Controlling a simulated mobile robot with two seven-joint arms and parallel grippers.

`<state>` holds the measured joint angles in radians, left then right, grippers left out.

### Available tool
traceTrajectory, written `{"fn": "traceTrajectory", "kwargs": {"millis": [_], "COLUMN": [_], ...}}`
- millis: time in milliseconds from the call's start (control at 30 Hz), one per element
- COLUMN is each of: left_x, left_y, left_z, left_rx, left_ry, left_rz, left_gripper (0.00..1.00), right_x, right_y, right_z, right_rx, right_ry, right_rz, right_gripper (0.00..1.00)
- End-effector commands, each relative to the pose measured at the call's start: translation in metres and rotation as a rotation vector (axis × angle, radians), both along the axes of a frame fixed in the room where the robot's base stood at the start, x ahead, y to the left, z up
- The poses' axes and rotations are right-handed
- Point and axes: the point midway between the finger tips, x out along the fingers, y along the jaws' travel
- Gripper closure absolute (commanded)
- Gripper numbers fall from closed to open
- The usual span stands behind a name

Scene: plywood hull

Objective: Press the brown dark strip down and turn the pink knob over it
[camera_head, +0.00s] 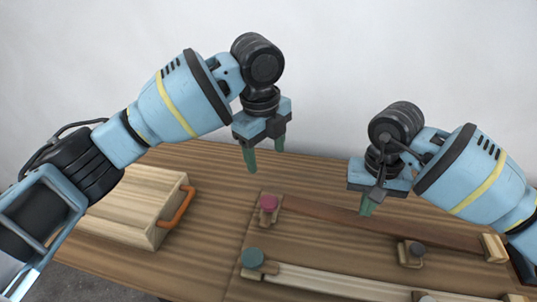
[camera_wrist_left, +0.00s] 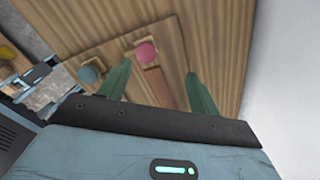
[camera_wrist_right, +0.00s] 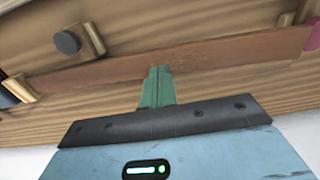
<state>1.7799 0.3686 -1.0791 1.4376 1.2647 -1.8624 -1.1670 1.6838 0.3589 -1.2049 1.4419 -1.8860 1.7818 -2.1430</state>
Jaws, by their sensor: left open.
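The brown dark strip (camera_head: 320,211) lies across the wooden board, its left end beside the pink knob (camera_head: 268,202). A small wooden tab (camera_head: 268,217) sits under the knob and points toward the front, apparently beside the strip. My left gripper (camera_head: 265,158) is open and empty, above and behind the pink knob. In the left wrist view the knob (camera_wrist_left: 146,52) shows between its fingers, beyond the tips. My right gripper (camera_head: 368,206) is shut, with its tips over the strip's middle. In the right wrist view the tips overlap the strip (camera_wrist_right: 230,52); I cannot tell whether they touch.
A teal knob (camera_head: 253,258) and a pale strip (camera_head: 330,281) lie nearer the front. A dark grey knob (camera_head: 417,248) on a wooden tab stands right of centre. A wooden box (camera_head: 130,205) with an orange handle (camera_head: 177,207) stands at the left.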

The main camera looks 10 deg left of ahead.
Motion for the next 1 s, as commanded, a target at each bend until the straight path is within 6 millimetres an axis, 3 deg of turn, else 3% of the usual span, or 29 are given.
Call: {"fn": "traceTrajectory", "kwargs": {"millis": [200, 533, 1000], "left_x": [-0.017, -0.02, -0.02], "left_y": [-0.01, -0.01, -0.01], "left_z": [0.004, -0.003, -0.075], "left_rx": [0.05, 0.055, 0.053], "left_ry": [0.078, 0.088, 0.087], "left_rz": [-0.111, -0.122, -0.119], "left_gripper": [0.37, 0.37, 0.37], "right_x": [0.0, 0.0, 0.0], "right_y": [0.0, 0.0, 0.0], "right_z": [0.0, 0.0, 0.0], "right_rx": [0.0, 0.0, 0.0], "right_ry": [0.0, 0.0, 0.0], "right_rz": [0.0, 0.0, 0.0], "right_gripper": [1.0, 1.0, 1.0]}}
